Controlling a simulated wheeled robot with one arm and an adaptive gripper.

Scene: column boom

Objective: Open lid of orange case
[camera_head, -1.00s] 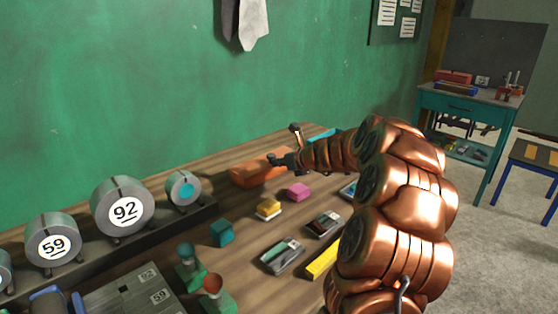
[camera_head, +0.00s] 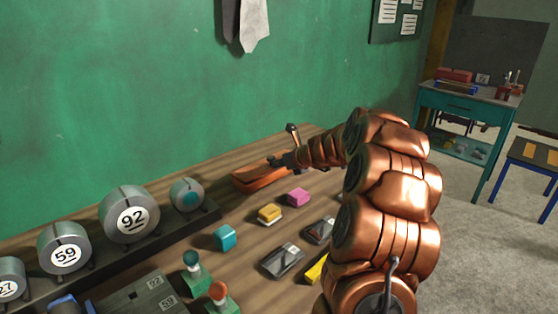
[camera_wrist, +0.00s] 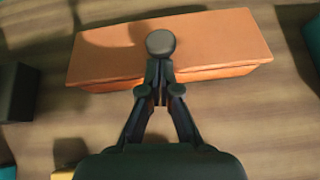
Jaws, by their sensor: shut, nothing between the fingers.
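The orange case (camera_head: 262,178) lies on the wooden bench against the green wall, with a dark line along its front side. In the wrist view the case (camera_wrist: 220,45) lies across the upper middle, its flat top facing me. My gripper (camera_head: 277,161) is at the case's right part in the head view and hides some of it. In the wrist view my gripper (camera_wrist: 160,68) is shut and empty, its fingers overlapping the case's front edge. A dark round piece (camera_wrist: 160,42) shows beyond the fingertips; I cannot tell what it belongs to. Whether the lid is slightly raised is unclear.
A pink block (camera_head: 298,197), a yellow block (camera_head: 269,213) and a teal block (camera_head: 225,237) lie in front of the case. Numbered round weights (camera_head: 131,216) stand on a rack at left. Bare bench lies between the case and the blocks.

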